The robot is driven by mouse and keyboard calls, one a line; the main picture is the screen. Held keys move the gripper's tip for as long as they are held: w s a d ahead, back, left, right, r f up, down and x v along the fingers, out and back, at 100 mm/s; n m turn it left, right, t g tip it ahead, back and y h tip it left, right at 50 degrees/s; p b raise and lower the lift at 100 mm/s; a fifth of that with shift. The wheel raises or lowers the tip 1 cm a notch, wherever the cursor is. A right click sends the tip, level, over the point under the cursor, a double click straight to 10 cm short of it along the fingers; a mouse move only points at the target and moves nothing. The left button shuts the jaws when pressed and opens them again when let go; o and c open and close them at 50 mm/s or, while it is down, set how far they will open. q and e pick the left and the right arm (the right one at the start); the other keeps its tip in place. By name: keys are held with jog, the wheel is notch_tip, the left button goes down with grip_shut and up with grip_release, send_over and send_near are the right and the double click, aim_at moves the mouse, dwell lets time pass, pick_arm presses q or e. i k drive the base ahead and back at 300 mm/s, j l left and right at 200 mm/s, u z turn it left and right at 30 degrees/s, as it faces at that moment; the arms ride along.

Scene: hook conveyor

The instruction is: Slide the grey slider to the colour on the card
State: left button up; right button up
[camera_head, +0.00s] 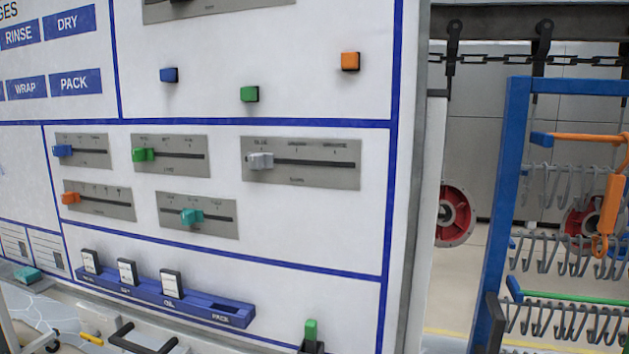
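The grey slider (261,161) sits at the left end of its dark slot, on a grey plate (318,177) on the white wall panel. Three small labels stand above the slot; the left one seems to read blue, the others are too small to read surely. A small green piece (311,330) stands upright in a dark holder (312,347) at the bottom edge; I cannot tell whether it is the card. Neither of my grippers is in view.
Blue (63,151), green (144,154), orange (70,198) and teal (191,216) sliders sit on nearby plates. Coloured blocks (249,94) are above. A blue tray (205,308) with white cards (171,284) is below. A blue hook rack (502,190) stands right.

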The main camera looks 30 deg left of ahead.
aim_at(257, 161)
jog(key=u, duration=1.15)
